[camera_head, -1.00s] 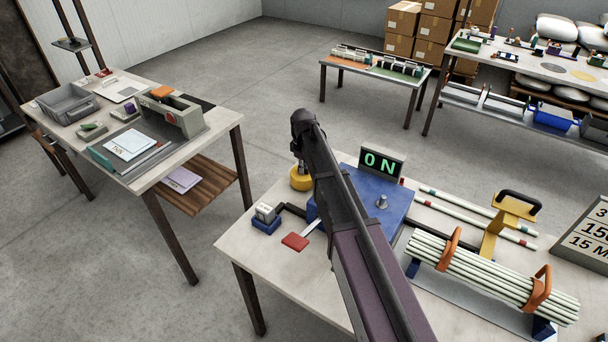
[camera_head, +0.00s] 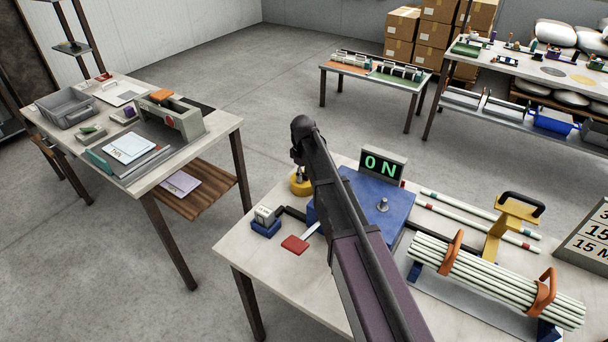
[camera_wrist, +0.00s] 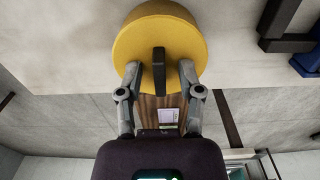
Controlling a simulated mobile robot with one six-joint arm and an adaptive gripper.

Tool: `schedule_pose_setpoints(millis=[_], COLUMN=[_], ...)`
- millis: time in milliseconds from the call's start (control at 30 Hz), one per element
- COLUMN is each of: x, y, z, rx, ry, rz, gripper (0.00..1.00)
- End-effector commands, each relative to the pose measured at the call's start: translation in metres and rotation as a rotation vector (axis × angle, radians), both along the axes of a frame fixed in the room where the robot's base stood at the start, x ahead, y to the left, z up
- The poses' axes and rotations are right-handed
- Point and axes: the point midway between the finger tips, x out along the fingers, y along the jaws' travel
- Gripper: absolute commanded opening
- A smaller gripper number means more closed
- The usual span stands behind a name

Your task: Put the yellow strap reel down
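The yellow strap reel (camera_head: 300,184) is at the far left edge of the near table, beside the blue machine box, partly hidden by my arm. In the wrist view the reel (camera_wrist: 184,35) shows as a thick yellow disc with a dark upright grip (camera_wrist: 159,72) at its middle. It appears to rest on the tabletop. My gripper (camera_wrist: 160,70) has its two fingers on either side of the dark grip, with a visible gap on each side, so it looks open and not holding it. In the head view my gripper is mostly hidden behind the arm.
The near table (camera_head: 262,262) carries a blue machine box (camera_head: 362,208) with an ON display (camera_head: 384,163), a red pad (camera_head: 295,244), a small blue-and-white block (camera_head: 265,218) and a bundle of pale rods (camera_head: 490,272). Another table (camera_head: 222,131) stands at left across open floor.

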Motion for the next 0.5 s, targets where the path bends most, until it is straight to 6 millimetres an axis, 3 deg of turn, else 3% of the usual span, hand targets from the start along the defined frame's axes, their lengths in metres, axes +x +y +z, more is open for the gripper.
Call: schedule_pose_setpoints(millis=[500], x=[0.0001], y=[-0.0002], z=[0.0090], rx=[0.000], ry=[0.000], rz=[0.000], gripper=[0.48])
